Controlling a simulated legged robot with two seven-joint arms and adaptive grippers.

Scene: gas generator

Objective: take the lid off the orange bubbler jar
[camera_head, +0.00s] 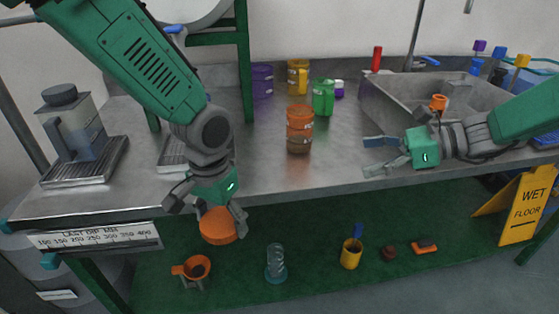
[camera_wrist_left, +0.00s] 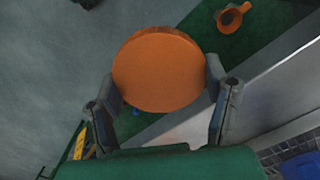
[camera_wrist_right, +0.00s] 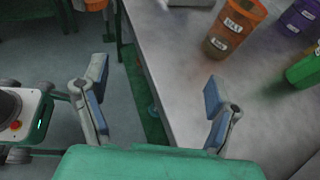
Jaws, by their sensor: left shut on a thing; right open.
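The orange bubbler jar (camera_head: 299,120) stands upright on the metal bench, with a brownish lower part and no lid visible on it. It also shows in the right wrist view (camera_wrist_right: 240,22). My left gripper (camera_head: 210,214) is shut on a round orange lid (camera_head: 218,226), held in front of the bench's front edge, apart from the jar. The lid fills the space between the fingers in the left wrist view (camera_wrist_left: 158,70). My right gripper (camera_head: 371,157) is open and empty, to the right of the jar, near the front edge.
Green (camera_head: 323,97), yellow (camera_head: 298,77) and purple (camera_head: 262,83) jars stand behind the orange jar. A sink (camera_head: 385,98) is at the right, a blender-like machine (camera_head: 72,125) at the left. An orange funnel (camera_head: 196,268) and other items sit on the lower green shelf.

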